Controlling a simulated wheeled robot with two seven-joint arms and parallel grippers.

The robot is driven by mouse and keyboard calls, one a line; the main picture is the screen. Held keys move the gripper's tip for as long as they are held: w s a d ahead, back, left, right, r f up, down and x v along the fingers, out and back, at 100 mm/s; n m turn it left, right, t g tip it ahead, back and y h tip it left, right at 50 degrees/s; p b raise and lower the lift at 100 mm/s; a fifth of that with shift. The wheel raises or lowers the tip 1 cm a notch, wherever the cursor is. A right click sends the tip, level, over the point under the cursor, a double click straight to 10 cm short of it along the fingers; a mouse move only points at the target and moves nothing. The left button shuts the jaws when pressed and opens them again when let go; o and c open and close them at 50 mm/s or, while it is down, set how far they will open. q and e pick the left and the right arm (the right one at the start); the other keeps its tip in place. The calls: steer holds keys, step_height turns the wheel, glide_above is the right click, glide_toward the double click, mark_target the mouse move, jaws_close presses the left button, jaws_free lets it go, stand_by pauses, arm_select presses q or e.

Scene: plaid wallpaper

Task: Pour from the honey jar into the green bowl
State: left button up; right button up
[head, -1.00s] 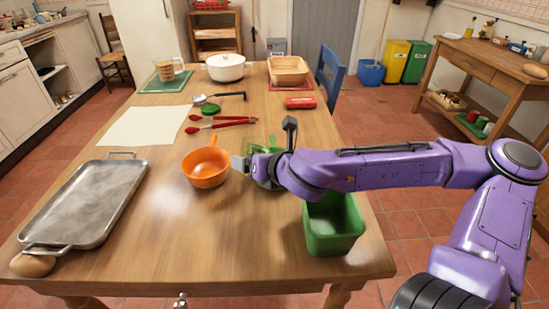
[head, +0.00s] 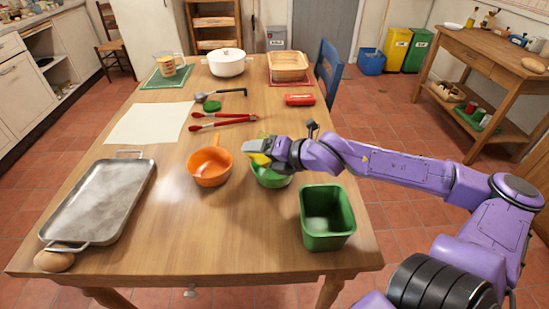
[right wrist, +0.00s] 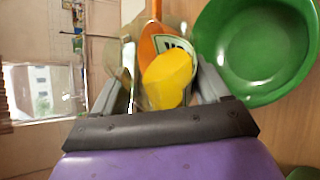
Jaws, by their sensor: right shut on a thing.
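My right gripper (head: 258,152) reaches in from the right in the head view and is shut on the honey jar (head: 260,159). Only a small yellow part of the jar shows there. In the right wrist view the jar (right wrist: 168,78) sits between the fingers, with a yellow end towards the camera and a pale label with a green edge. The green bowl (head: 272,180) stands on the table just below the gripper, partly hidden by it. The bowl also shows beside the jar in the right wrist view (right wrist: 255,50), and its visible inside looks empty. My left gripper is out of view.
An orange pan (head: 210,168) stands just left of the bowl. A green square container (head: 327,222) stands near the front right edge. A metal tray (head: 98,203) lies at the left. Red tongs (head: 222,121) lie behind the pan. The front middle of the table (head: 215,235) is clear.

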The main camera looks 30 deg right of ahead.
steer(key=shift+f+m, duration=0.3)
steer(key=shift+y, duration=0.4)
steer(key=shift+d+r+m+y+p, duration=0.15)
steer(key=shift+r+m+y+p, duration=0.45)
steer(key=shift+p, duration=0.55)
steer(key=shift+r+m+y+p, duration=0.2)
steer(key=shift+m+y+p, duration=0.1)
steer(key=shift+m+p, duration=0.3)
steer(key=shift+f+m+y, duration=0.25)
steer(key=shift+m+y, duration=0.05)
steer(key=shift+f+b, duration=0.3)
steer(key=shift+b, duration=0.45)
steer(key=shift+w+d+r, duration=0.1)
steer(key=shift+r, duration=0.15)
